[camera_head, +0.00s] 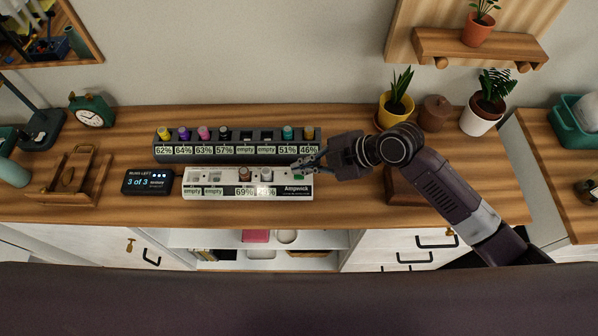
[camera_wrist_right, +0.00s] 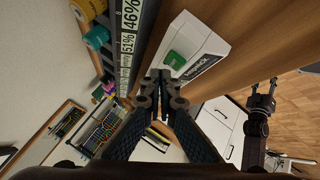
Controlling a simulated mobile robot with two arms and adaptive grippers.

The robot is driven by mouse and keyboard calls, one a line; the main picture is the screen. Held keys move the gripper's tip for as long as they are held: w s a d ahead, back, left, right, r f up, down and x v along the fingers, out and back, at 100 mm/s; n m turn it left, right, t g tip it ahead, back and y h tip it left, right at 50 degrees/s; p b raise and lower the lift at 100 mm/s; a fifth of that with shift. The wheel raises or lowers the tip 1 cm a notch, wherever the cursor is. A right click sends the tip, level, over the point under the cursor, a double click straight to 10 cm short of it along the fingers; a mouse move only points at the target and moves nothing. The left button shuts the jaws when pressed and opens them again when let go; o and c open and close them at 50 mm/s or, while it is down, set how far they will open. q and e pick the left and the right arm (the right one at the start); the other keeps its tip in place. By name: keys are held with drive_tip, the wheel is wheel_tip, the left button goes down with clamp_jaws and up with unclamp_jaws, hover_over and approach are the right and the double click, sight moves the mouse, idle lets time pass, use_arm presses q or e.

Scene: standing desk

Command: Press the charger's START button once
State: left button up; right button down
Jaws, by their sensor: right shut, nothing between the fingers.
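The white Ampwick charger (camera_head: 222,183) lies on the desk, with two slots labelled empty and two holding batteries; one label reads 69%, the other is hard to read. Its green START button (camera_head: 298,177) is at the charger's right end. In the right wrist view the charger (camera_wrist_right: 206,45) shows its green button (camera_wrist_right: 175,57) just beyond my fingertips. My right gripper (camera_head: 303,164) is shut and empty, its fingers reaching left over the charger's right end. In the wrist view the fingertips (camera_wrist_right: 160,77) look apart from the button.
A dark battery rack (camera_head: 237,158) with percentage labels stands directly behind the charger. A small display (camera_head: 147,182) reading "3 of 3" is left of it. A wooden stand (camera_head: 75,180) is farther left. Potted plants (camera_head: 396,105) stand at the back right. Desk in front is clear.

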drive_tip(key=shift+f, duration=0.15)
drive_tip(key=shift+f+b, duration=0.3)
drive_tip(key=shift+b, duration=0.05)
drive_tip(key=shift+f+b, duration=0.45)
drive_tip(key=shift+f, duration=0.05)
idle(0.8)
idle(0.4)
drive_tip(key=shift+r+p, duration=0.7)
drive_tip(key=shift+r, duration=0.2)
wheel_tip(320, 180, up, 5)
drive_tip(key=p, duration=0.4)
drive_tip(key=shift+r, duration=0.1)
idle(1.0)
